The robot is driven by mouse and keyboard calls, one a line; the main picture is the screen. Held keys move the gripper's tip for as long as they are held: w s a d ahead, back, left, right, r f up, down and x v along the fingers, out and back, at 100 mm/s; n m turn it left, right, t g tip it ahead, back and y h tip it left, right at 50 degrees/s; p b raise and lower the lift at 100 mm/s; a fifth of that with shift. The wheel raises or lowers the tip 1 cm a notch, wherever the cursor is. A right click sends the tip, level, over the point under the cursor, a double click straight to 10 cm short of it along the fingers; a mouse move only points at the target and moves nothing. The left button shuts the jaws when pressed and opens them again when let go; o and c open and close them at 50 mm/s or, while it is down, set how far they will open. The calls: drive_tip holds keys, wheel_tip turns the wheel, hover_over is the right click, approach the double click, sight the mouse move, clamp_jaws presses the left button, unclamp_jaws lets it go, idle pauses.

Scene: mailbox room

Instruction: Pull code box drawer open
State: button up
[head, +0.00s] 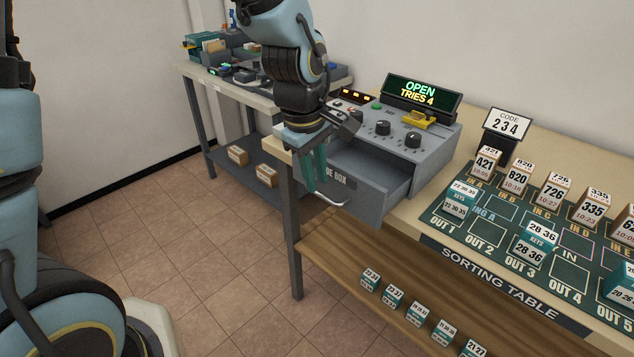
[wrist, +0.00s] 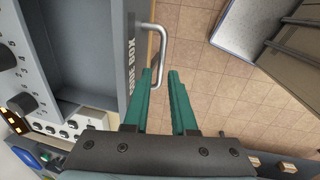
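The grey code box (head: 436,150) stands on the table, its display reading "OPEN TRIES 4". Its drawer (head: 362,205) is out toward me, and its empty-looking interior shows from above. The drawer front also shows in the wrist view (wrist: 133,22). The silver bar handle (wrist: 162,45) is on the drawer front; part of it shows in the head view (head: 334,202). My gripper (head: 312,188) is at the handle, pointing down. In the wrist view its teal fingers (wrist: 160,72) are apart, with visible gaps beside the handle's near end, which lies between them.
The sorting table (head: 500,283) carries numbered boxes and a code sign (head: 507,125) reading 234. A lower shelf (head: 345,262) holds several small key boxes. A side table (head: 232,85) with trays stands behind my arm. The tiled floor (head: 200,240) before the drawer is clear.

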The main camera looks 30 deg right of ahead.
wheel_tip(320, 180, up, 8)
drive_tip(key=a, duration=0.1)
drive_tip(key=shift+s+a+r+b, duration=0.2)
drive_tip(key=shift+a+b, duration=0.05)
drive_tip(key=shift+b, duration=0.1)
drive_tip(key=w+a+f+m, duration=0.1)
drive_tip(key=w+a+f, duration=0.1)
drive_tip(key=w+a, duration=0.45)
drive_tip(key=w+a+f+m, duration=0.1)
drive_tip(key=w+a, duration=0.3)
drive_tip(key=a, duration=0.6)
drive_tip(key=a+f+m+t+y, duration=0.1)
drive_tip(key=a+f+m, duration=0.1)
drive_tip(key=a, duration=1.3)
drive_tip(key=shift+a+f+y, duration=0.25)
drive_tip(key=shift+f+y, duration=0.15)
drive_tip(key=shift+f, duration=0.25)
